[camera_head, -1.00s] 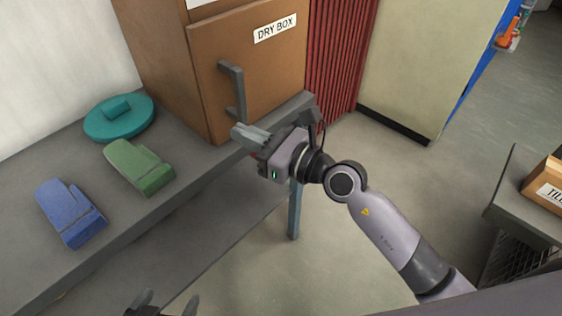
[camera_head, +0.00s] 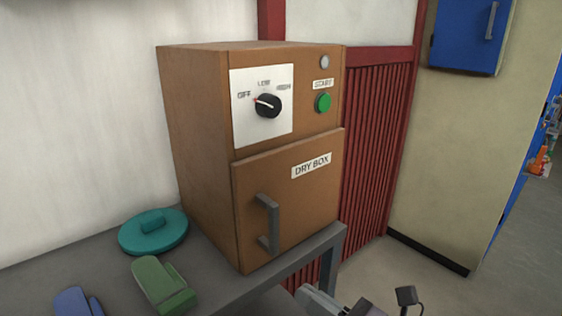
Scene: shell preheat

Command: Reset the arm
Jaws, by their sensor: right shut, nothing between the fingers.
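Most of my right arm is cut off by the frame. My left gripper is out of the picture.
A brown dry box (camera_head: 200,140) stands on the grey bench (camera_head: 80,255), its door (camera_head: 300,195) closed. It has a black dial (camera_head: 267,105) and green start button (camera_head: 323,102). A teal lid (camera_head: 153,235), green mitt (camera_head: 162,284) and blue mitt (camera_head: 76,302) lie left.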

